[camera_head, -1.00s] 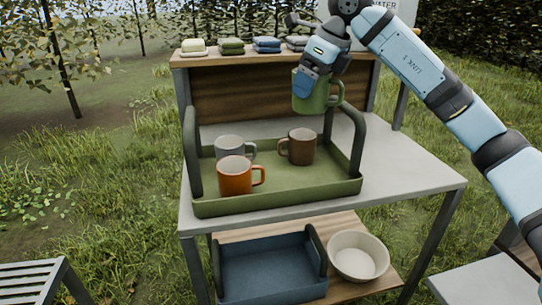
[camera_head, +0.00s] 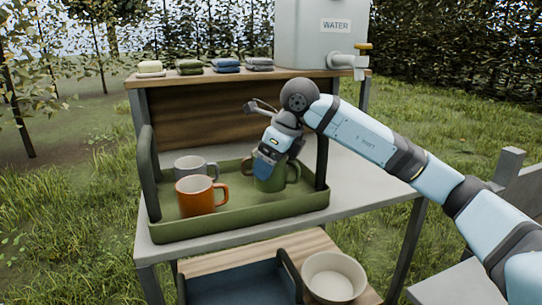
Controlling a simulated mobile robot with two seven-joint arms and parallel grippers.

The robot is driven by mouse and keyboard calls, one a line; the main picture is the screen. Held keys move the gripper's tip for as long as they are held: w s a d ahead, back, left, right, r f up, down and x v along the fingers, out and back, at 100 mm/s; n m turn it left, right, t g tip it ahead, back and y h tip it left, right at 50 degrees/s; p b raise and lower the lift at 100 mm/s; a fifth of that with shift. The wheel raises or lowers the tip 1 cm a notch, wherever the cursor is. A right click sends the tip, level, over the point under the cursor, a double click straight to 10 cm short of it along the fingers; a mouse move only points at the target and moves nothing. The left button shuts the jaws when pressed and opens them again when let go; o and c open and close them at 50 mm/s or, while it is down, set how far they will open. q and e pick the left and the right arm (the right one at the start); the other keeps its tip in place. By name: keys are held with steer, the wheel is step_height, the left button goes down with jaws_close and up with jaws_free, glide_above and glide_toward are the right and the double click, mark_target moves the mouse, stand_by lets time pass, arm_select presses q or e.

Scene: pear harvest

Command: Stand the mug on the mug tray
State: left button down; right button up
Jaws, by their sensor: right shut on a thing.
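The green mug (camera_head: 269,183) is upright in my right gripper (camera_head: 268,160), which is shut on it from above. The mug is low inside the green mug tray (camera_head: 240,224), in its right half, with its handle pointing right. I cannot tell whether its base touches the tray floor. An orange mug (camera_head: 195,197) and a grey mug (camera_head: 190,167) stand in the tray's left half. My left gripper is out of view.
The tray's upright handles (camera_head: 149,172) rise at its left and right ends. A back shelf (camera_head: 200,79) holds folded cloths (camera_head: 226,66) and a water tank (camera_head: 318,32). Below are a blue tray (camera_head: 235,287) and a cream bowl (camera_head: 334,277). The tabletop right of the tray is bare.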

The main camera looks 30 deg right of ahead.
mark_target(271, 177)
step_height(271, 177, down, 4)
steer(key=shift+r+b, duration=0.1)
steer(key=shift+b, duration=0.75)
steer(key=shift+f, duration=0.3)
steer(key=o, duration=1.1)
steer(key=shift+r, duration=0.25)
steer(key=p+v, duration=0.4)
steer(key=v, duration=0.6)
steer(key=shift+s+r, duration=0.15)
steer(key=shift+r, duration=0.2)
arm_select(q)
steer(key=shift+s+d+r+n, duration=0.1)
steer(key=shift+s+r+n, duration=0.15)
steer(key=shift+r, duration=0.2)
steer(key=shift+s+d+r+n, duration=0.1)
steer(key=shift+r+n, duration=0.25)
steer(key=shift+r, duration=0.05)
arm_select(e)
steer(key=shift+s+d+r, duration=0.15)
steer(key=shift+s+r, duration=0.1)
steer(key=shift+r, duration=0.25)
